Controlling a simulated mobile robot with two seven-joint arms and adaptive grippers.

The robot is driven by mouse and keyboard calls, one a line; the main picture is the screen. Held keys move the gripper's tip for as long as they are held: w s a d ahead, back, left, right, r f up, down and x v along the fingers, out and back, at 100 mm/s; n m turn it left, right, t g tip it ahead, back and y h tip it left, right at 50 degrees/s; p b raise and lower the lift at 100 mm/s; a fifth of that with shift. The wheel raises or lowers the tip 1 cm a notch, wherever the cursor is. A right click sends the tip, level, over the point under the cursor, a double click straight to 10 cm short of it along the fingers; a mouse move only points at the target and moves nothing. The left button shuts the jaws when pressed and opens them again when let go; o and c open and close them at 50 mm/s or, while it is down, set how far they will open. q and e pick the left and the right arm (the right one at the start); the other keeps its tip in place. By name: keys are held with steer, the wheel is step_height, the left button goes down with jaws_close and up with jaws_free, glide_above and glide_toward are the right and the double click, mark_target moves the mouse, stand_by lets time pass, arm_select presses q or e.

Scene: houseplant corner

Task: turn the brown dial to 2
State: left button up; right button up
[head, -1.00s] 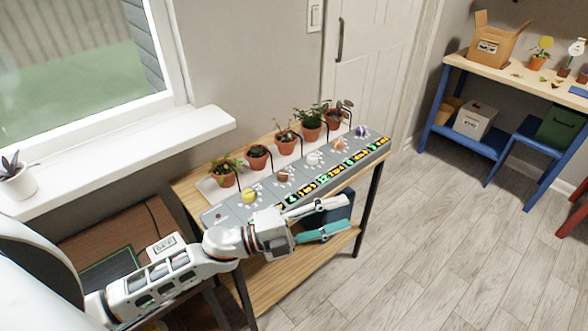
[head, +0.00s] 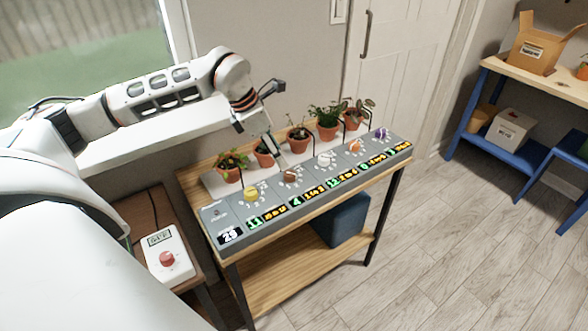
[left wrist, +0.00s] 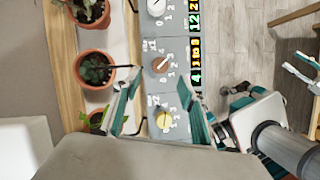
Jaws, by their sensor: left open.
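The brown dial (head: 290,175) sits on the grey panel (head: 222,213), between the yellow and white dials. It also shows in the left wrist view (left wrist: 162,65), with small white marks around it; its pointed setting is too small to read surely. Beside it are a green 4 and a yellow 1 to 3. My left gripper (head: 276,154) hangs from above, just behind and left of the brown dial. In the left wrist view its fingers (left wrist: 159,80) are spread, tips near the brown dial, with nothing between them. It appears apart from the dial.
A yellow dial (head: 251,194) and white dial (head: 324,160) flank it. Several potted plants (head: 327,121) stand behind the panel, with thin dark tubes. A white box with a red knob (head: 167,258) stands lower left. White and teal robot parts (left wrist: 303,68) show at the wrist view's right.

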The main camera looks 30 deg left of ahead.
mark_target(290, 173)
arm_select(q)
steer(key=x, duration=0.7)
steer(key=shift+w+d+f+b, duration=0.1)
steer(key=shift+d+f+b, duration=0.15)
steer(key=shift+b, duration=0.1)
steer(key=shift+c, duration=0.4)
steer(key=c, duration=1)
